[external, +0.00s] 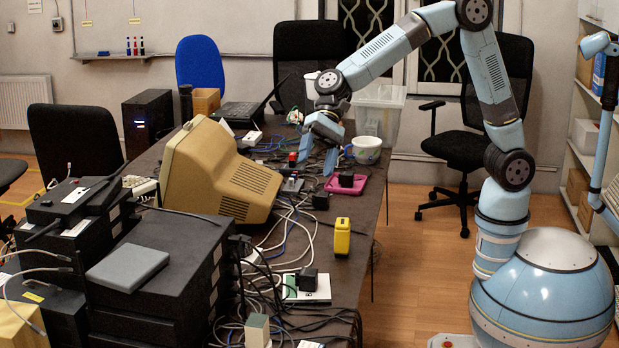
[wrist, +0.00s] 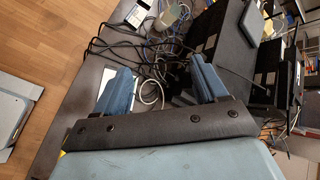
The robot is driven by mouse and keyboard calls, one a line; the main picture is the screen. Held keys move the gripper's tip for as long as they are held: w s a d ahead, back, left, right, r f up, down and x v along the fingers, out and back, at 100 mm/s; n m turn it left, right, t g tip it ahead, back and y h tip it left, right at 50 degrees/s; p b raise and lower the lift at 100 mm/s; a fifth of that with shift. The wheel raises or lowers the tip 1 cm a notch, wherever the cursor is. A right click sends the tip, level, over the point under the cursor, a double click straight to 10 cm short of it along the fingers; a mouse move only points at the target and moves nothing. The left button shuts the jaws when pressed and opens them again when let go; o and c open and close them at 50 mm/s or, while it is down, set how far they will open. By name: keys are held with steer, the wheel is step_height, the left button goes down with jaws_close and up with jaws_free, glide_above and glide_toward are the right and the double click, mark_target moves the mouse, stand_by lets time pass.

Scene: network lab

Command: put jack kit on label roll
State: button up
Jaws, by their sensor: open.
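I cannot tell for sure which of the small things on the table is the jack kit or the label roll. My gripper (external: 316,166) is open above the far part of the table, beside the pink tray (external: 358,187). A small black block (external: 346,179) is on that tray. A small red-topped item (external: 292,158) stands left of my gripper. A yellow upright block (external: 342,238) stands apart, nearer the camera. In the wrist view my gripper (wrist: 160,80) has its blue fingers wide apart, with cables seen between them and nothing held.
A white mug (external: 366,150) and clear bin (external: 380,112) are beyond the tray. A beige monitor (external: 218,170) stands left of my gripper. Stacked black boxes (external: 160,270) fill the near left. Loose cables (external: 290,225) cover the middle; the table's right strip is clearer.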

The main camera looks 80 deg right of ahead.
steer(key=s+d+r+n+t+h, duration=0.15)
steer(key=s+d+r, duration=0.35)
steer(key=d, duration=0.5)
steer(key=s+d+r+n+t+h, duration=0.1)
steer(key=s+d+r+n+h, duration=0.15)
steer(key=s+d, duration=0.6)
steer(key=s+d+n+t+h, duration=0.1)
steer(key=s+d+n+h, duration=0.1)
steer(key=s+d, duration=0.6)
steer(key=s+d+f+n+t+h, duration=0.1)
steer(key=s+d+n+h, duration=0.1)
steer(key=s+d, duration=0.6)
steer(key=d+h, duration=0.1)
steer(key=d, duration=0.3)
steer(key=shift+d+f+n+h, duration=0.2)
steer(key=shift+f+n+h, duration=0.1)
steer(key=shift+n+h, duration=0.1)
